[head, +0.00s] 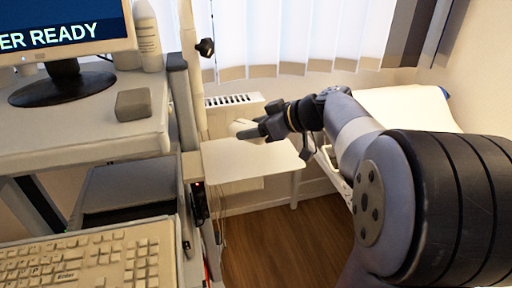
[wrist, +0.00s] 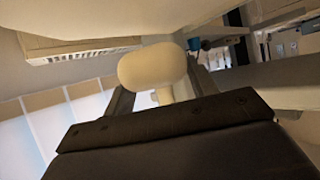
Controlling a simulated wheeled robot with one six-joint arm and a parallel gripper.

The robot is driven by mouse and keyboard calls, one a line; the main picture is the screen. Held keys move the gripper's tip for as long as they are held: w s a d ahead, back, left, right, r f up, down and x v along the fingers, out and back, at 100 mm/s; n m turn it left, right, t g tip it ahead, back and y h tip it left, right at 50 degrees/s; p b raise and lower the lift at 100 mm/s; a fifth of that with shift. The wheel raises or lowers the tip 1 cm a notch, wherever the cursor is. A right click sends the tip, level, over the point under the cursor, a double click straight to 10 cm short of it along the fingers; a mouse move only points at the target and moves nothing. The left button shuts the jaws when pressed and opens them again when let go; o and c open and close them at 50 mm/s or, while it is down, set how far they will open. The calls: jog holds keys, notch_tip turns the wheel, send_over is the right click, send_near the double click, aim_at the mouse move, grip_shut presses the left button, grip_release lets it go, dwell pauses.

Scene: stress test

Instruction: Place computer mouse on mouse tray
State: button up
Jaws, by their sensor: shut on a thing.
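My gripper (head: 250,131) reaches out over a flat white tray-like surface (head: 255,162) in the head view. It is shut on a pale, rounded computer mouse (head: 239,126), held above that surface with a gap that I cannot measure. In the wrist view the cream, smooth mouse (wrist: 152,66) sits between the fingers, partly hidden behind the dark gripper body. The white surface is beside the cart's right edge and looks empty. I cannot tell for sure that it is the mouse tray.
A keyboard (head: 90,256) lies at the front left. A monitor (head: 65,38), a white bottle (head: 147,38) and a small grey block (head: 133,104) stand on the cart top (head: 70,142). A cart post (head: 196,75) rises left of my gripper. A radiator (head: 232,110) is behind.

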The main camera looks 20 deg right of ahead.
aim_at(255, 155)
jog(key=shift+f, duration=2.4)
jog(key=shift+f+b, duration=0.2)
jog(key=shift+b, duration=0.25)
jog(key=o, duration=1)
jog(key=shift+r, duration=0.1)
jog(key=shift+r+p, duration=0.25)
jog(key=shift+p, duration=0.2)
jog(key=v, duration=1.2)
jog(key=shift+s+f, duration=0.1)
jog(key=shift+f, duration=0.1)
